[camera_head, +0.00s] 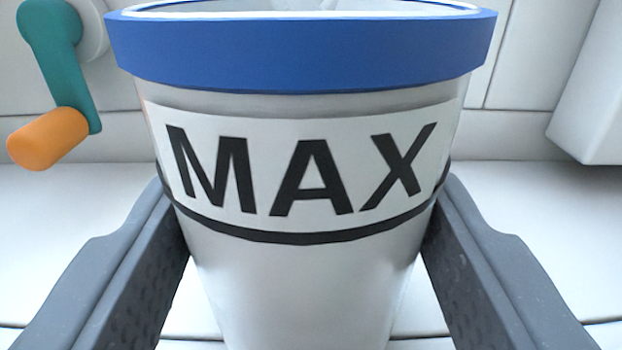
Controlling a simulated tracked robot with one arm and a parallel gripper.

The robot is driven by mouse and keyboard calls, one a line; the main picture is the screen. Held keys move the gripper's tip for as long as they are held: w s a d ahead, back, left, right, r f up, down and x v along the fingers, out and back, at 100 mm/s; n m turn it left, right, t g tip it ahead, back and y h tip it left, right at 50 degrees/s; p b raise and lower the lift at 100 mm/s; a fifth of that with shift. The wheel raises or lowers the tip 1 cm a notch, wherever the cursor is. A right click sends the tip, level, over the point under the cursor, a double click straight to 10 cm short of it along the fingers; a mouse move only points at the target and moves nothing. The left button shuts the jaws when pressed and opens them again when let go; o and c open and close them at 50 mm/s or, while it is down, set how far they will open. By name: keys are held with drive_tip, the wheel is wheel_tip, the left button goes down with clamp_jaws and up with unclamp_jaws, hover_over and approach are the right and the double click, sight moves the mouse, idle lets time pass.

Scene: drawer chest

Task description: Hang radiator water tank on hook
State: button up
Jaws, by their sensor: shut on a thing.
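The radiator water tank (305,290) is a white tapered cup with a blue rim (300,55), a black line and the word MAX on its front. It fills the middle of the view and looks upright. My gripper (308,235) is shut on it, one dark grey finger pressing each side just below the rim area. The tank's bottom is cut off by the lower picture edge. Its inside shows only as a thin strip at the top. I see no hook in this view.
A teal crank (60,60) with an orange handle (48,138) is on the white wall at the upper left. A white block (590,90) juts out at the right. White panels (530,50) lie behind, and the pale surface at both sides looks clear.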

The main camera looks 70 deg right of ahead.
wheel_tip(320, 180, up, 6)
drive_tip(key=p, duration=0.5)
idle(0.6)
